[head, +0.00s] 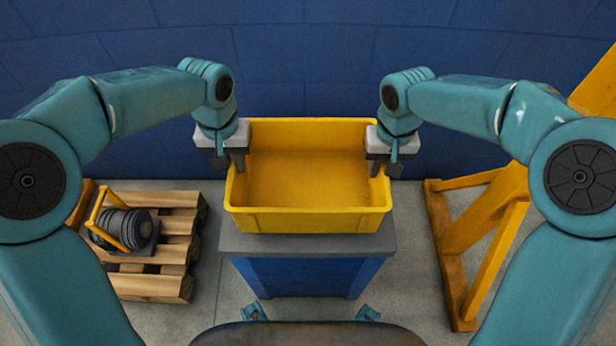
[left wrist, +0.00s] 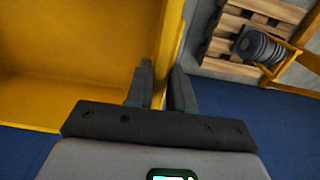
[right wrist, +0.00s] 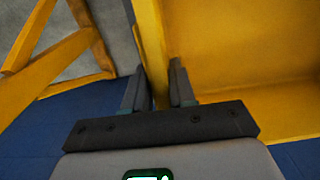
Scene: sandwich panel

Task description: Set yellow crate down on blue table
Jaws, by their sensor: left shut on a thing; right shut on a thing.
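The yellow crate (head: 308,222) is upright and looks empty inside. It is over the blue table (head: 305,277), whose grey top (head: 310,246) shows in front of the crate. I cannot tell whether the crate's bottom touches the top. My left gripper (head: 236,168) is shut on the crate's left wall; the left wrist view shows that wall (left wrist: 172,50) between the fingers (left wrist: 160,90). My right gripper (head: 381,165) is shut on the crate's right wall; the right wrist view shows that wall (right wrist: 150,40) between the fingers (right wrist: 160,88).
A wooden pallet (head: 178,222) with a dark ribbed machine part (head: 128,228) in a yellow frame lies on the floor at left. A yellow steel frame (head: 470,240) stands right of the table. A blue wall (head: 310,60) closes off the back.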

